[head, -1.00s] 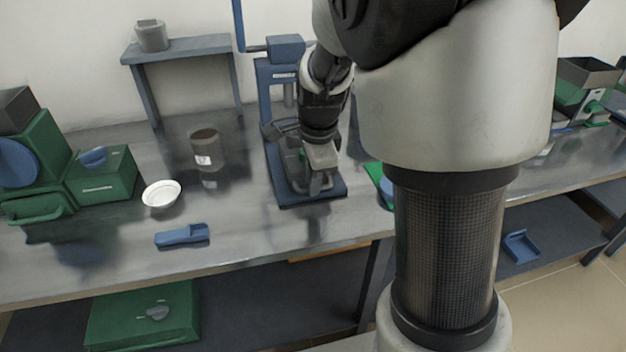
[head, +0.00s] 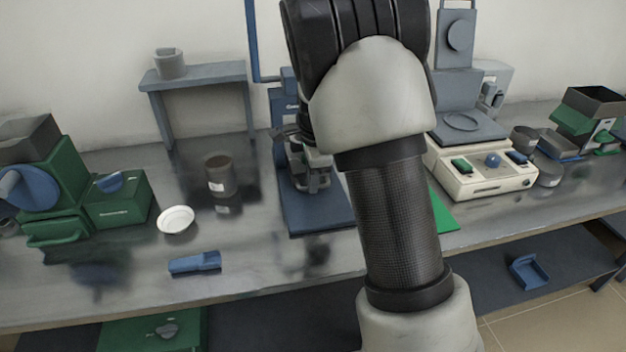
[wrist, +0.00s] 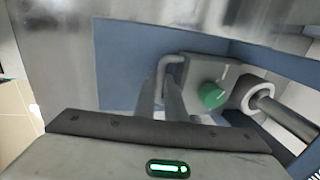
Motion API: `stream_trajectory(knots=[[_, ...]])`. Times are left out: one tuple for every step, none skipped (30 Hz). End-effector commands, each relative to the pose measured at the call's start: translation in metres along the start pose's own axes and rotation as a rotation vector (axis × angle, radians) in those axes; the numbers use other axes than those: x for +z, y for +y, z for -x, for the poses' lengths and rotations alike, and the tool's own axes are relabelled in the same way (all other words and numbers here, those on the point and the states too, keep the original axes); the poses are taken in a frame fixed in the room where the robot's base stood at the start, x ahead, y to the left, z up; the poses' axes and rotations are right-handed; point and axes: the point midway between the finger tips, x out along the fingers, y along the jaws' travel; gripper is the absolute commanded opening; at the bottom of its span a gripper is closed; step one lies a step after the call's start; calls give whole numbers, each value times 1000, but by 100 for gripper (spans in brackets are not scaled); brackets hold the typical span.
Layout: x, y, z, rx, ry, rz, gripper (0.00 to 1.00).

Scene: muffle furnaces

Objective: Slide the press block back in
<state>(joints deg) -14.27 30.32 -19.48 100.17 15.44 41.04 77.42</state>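The blue press (head: 318,215) stands on the bench, with its flat base toward me. The press block (wrist: 205,75) is a grey block with a green knob (wrist: 212,95) and a bent bar handle (wrist: 170,62) on its near side. In the wrist view it lies over the blue base, beside a round steel rod (wrist: 285,118). My gripper (head: 313,180) is low over the press base, toward the column. Its narrow grey fingers (wrist: 162,98) are at the handle in the wrist view. Their grip is hard to make out. My arm hides much of the press in the head view.
A white dish (head: 176,220), a blue scoop (head: 195,263) and a dark canister (head: 220,176) are left of the press. A cream instrument (head: 485,175) stands to the right. A grey shelf (head: 195,75) is behind. The bench front is mostly clear.

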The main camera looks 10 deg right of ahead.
Motion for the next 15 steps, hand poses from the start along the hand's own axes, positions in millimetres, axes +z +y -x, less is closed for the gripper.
stream_trajectory(knots=[[0,-7,2,-19,1,0,17],[0,-7,2,-19,1,0,22],[0,-6,2,-18,1,0,28],[0,-6,2,-18,1,0,29],[0,-6,2,-17,1,0,29],[0,-6,2,-17,1,0,29],[0,-6,2,-16,1,0,29],[0,-5,2,-16,1,0,29],[0,-5,2,-16,1,0,29],[0,-5,2,-15,1,0,29],[0,-5,2,-15,1,0,29],[0,-5,3,-15,1,1,29],[0,-5,4,-15,1,1,29],[0,-5,6,-16,1,1,29],[1,-5,11,-16,0,1,29]])
